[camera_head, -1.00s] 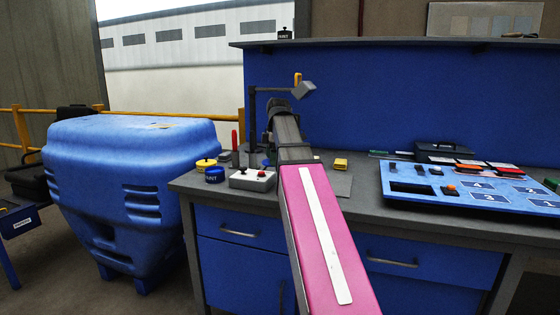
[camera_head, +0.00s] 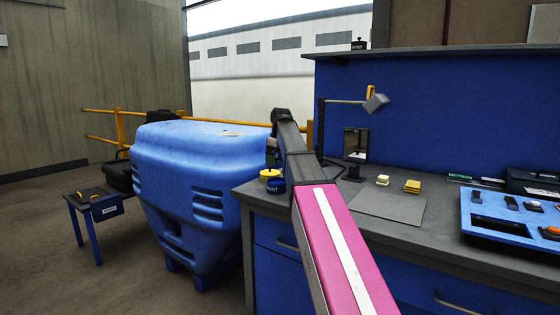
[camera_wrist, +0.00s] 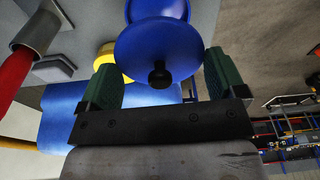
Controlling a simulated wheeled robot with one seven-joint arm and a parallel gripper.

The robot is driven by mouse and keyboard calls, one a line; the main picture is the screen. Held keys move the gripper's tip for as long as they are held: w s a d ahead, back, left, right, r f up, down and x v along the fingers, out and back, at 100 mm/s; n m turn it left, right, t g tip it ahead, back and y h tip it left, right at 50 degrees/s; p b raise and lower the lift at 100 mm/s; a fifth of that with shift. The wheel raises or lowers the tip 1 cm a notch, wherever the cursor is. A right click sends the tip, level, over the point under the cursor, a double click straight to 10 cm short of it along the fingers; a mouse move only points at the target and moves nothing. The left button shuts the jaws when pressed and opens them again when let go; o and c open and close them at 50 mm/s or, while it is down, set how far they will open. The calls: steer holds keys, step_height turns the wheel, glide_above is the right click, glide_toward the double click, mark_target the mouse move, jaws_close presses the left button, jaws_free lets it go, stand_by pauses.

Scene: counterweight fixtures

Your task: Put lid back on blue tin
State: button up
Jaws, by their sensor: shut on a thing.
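Blue tin-like surface (camera_wrist: 157,9) shows just beyond the lid, and I cannot tell whether the two touch. In the head view, the blue tin (camera_head: 275,186) with a white label stands at the left end of the bench, below my gripper. The lid is not clear in the head view.
A yellow-topped tin (camera_head: 269,174) stands right beside the blue tin. A large blue container (camera_head: 190,180) is left of the bench (camera_head: 450,245). A red-handled tool (camera_wrist: 20,75) is near my gripper.

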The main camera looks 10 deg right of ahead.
steer(key=shift+f, duration=3.1)
steer(key=shift+f, duration=0.15)
steer(key=o, duration=0.6)
steer(key=shift+r, duration=3.5)
